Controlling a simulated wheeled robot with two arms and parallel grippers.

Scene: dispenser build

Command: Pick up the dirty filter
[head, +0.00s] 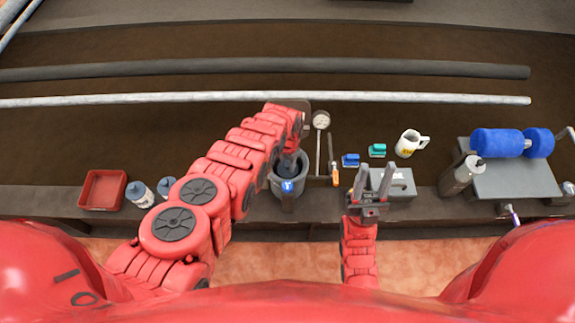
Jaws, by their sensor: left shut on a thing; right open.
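A dark grey round container (275,183) with a blue-marked spout or tap (287,187) on its front stands at the middle of the bench's near edge. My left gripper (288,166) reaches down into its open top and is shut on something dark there. The arm and the container's rim hide most of it, so I cannot make out whether it is the dirty filter. No filter shows clearly elsewhere. My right gripper (373,182) is open and empty, its two fingers apart, in front of a grey box (402,184).
A red tray (103,188) and two bottles (139,194) are at left.

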